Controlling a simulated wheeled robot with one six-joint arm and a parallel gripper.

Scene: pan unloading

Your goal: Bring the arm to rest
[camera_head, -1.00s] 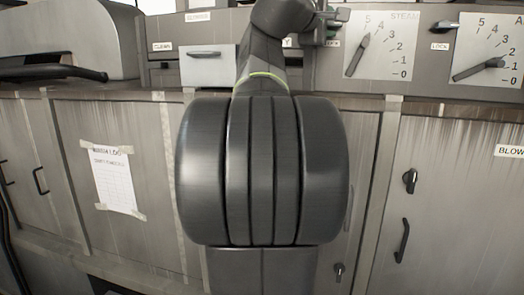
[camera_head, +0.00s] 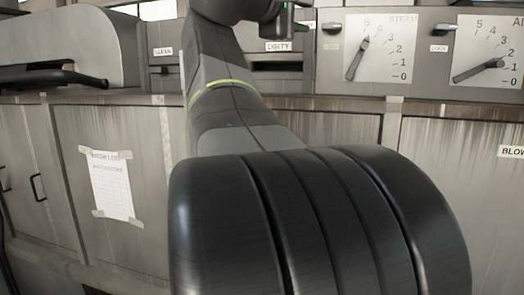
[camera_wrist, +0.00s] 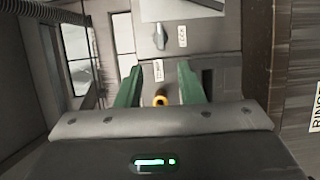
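My gripper (camera_wrist: 157,78) shows in the wrist view with its two green fingers spread apart. Nothing is clearly held between them. A small yellow round thing (camera_wrist: 160,99) shows in the gap; I cannot tell whether it touches the fingers. In the head view, my arm fills the middle, with a thick dark link low in front and the forearm bent up to the top edge. There the gripper is mostly out of frame or hidden.
Metal cabinets stand behind the arm, with a slot labelled DIRTY (camera_head: 278,46), a STEAM dial (camera_head: 383,47) and a second dial (camera_head: 488,50). A taped paper sheet (camera_head: 111,184) hangs at left. A dark handle bar (camera_head: 55,77) juts out at upper left.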

